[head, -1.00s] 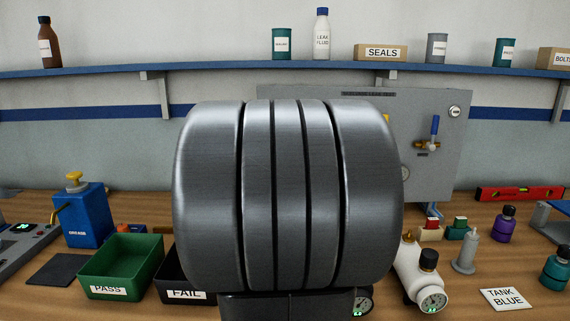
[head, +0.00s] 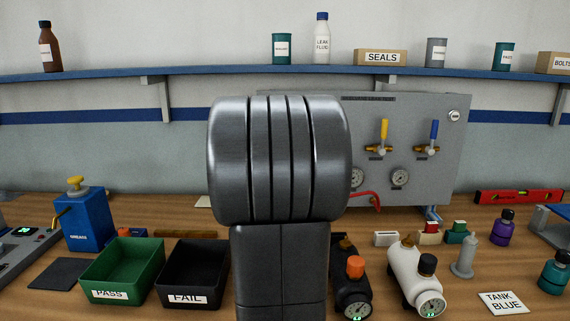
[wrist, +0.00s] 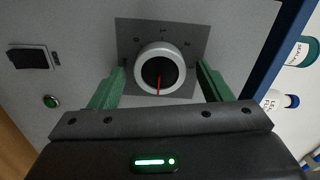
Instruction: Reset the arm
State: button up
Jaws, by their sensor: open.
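My gripper (wrist: 160,82) shows in the wrist view with its two green fingers apart and nothing held between them. A white-rimmed dial knob (wrist: 142,64) with a black centre and a red pointer appears between the fingers, on a dark square plate. I cannot tell how far the fingertips are from it. My arm fills the middle of the head view and hides the gripper there. The grey panel (head: 400,107) stands behind it, partly covered.
The shelf (head: 240,73) with bottles and cans runs above. Below my arm are a green PASS bin (head: 124,270), a black FAIL bin (head: 195,272), a dark tank with an orange cap (head: 355,266) and a white tank (head: 403,267). A blue grease pump (head: 85,222) stands left.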

jog(key=n+p, duration=0.1)
jog(key=n, duration=0.6)
jog(key=shift+s, duration=0.1)
dwell(0.4)
